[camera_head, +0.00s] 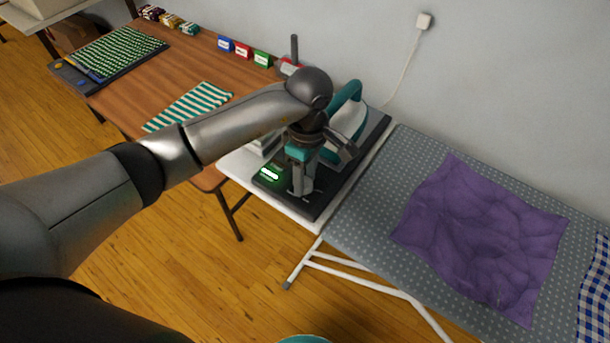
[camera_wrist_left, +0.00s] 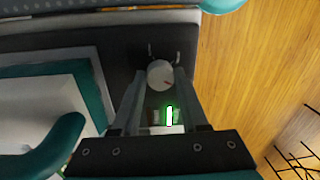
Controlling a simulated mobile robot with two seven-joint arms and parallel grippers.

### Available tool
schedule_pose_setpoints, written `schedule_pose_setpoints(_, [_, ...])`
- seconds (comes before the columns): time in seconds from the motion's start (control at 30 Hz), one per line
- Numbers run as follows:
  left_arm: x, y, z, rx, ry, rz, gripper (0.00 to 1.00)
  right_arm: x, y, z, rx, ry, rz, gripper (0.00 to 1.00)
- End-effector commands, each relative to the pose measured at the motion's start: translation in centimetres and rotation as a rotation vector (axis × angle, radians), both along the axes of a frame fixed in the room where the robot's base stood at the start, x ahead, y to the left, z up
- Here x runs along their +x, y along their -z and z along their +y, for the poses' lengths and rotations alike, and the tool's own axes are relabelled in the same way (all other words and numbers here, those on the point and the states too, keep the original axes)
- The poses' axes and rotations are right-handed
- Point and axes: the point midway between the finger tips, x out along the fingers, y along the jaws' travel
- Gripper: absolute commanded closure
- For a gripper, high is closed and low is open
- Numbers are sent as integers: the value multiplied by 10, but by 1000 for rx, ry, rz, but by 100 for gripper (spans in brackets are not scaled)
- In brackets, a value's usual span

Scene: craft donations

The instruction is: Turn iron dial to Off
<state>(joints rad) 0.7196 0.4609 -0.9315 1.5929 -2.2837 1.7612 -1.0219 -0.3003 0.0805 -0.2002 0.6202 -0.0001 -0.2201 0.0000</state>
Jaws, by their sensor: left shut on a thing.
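The iron (camera_head: 348,122), white and teal with a teal handle, sits on a dark base (camera_head: 318,207) at the end of the ironing board. It also shows in the left wrist view (camera_wrist_left: 85,85). The dial (camera_wrist_left: 160,74) is a round pale knob with a red mark, on the dark base in the left wrist view. A green-lit display (camera_wrist_left: 170,116) is beside it and also glows in the head view (camera_head: 269,173). My left gripper (camera_head: 301,190) points down over the base, its fingers on either side of the dial and shut on it. My right gripper is out of view.
The ironing board (camera_head: 365,215) carries a purple cloth (camera_head: 478,235) and a blue checked cloth (camera_head: 597,285). A wooden table (camera_head: 135,95) at left holds a striped cloth (camera_head: 190,106), a green patterned cloth (camera_head: 120,50) and several small boxes. A cord runs to a wall socket (camera_head: 424,21).

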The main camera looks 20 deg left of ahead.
Motion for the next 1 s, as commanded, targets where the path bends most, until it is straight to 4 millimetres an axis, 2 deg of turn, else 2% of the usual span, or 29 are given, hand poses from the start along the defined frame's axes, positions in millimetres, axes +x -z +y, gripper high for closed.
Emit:
schedule_pose_setpoints(0.03, [0,0,0,0,0,0,92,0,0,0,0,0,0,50])
schedule_pose_setpoints(0.1, [0,0,0,0,0,0,100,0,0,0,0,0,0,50])
schedule_pose_setpoints(0.57, [0,-1,1,1,-56,0,100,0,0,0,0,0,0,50])
schedule_pose_setpoints(1.0, [0,-1,2,3,-394,-1,100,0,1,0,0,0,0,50])
